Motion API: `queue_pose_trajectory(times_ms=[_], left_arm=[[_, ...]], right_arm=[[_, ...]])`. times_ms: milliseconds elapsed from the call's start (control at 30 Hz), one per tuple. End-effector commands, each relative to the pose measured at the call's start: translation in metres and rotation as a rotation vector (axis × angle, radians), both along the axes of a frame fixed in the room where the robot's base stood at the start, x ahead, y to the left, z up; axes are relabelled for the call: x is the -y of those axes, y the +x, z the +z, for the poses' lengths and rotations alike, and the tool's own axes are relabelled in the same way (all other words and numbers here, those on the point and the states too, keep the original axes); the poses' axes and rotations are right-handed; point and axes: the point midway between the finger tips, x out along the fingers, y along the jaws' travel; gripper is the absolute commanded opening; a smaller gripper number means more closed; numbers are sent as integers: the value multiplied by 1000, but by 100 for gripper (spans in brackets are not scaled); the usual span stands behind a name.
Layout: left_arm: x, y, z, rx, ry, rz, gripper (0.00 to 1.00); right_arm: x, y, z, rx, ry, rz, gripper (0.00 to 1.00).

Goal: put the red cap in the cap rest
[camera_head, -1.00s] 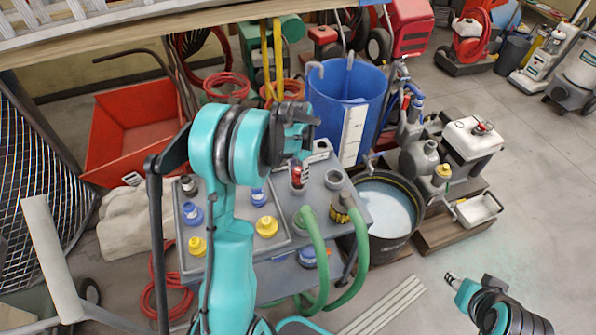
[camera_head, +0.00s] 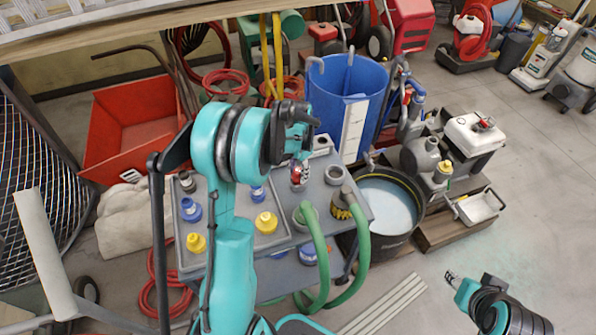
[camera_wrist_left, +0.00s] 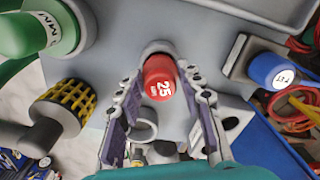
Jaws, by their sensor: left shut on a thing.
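The red cap (camera_wrist_left: 160,77), marked 25, sits between the two fingers of my left gripper (camera_wrist_left: 163,100) in the wrist view. My left gripper (camera_head: 301,168) is shut on it above the grey cart top. A grey round fitting (camera_wrist_left: 158,47) shows right at the cap's far end; I cannot tell whether the cap still sits on it. I cannot tell which holder is the cap rest. My right gripper (camera_head: 452,279) is low at the right, over the floor, away from the cart.
Blue caps (camera_head: 190,209) and yellow caps (camera_head: 266,222) stand on the tray at left. Green hoses (camera_head: 318,262) rise at the cart's front. A blue bin (camera_head: 330,100) stands behind the cart.

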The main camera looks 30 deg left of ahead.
Motion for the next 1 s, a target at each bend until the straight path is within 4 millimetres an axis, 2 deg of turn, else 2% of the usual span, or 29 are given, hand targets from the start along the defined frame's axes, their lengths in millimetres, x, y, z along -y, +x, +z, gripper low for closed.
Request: queue_pose_trajectory(times_ms=[567, 600, 700, 1000], left_arm=[[0, 0, -15, 0, 0, 0, 8], [0, 0, -16, 0, 0, 0, 39], [0, 0, -15, 0, 0, 0, 61], [0, 0, -13, 0, 0, 0, 61]], right_arm=[[0, 0, -12, 0, 0, 0, 40], [0, 0, -12, 0, 0, 0, 40], [0, 0, -11, 0, 0, 0, 40], [0, 0, -11, 0, 0, 0, 40]])
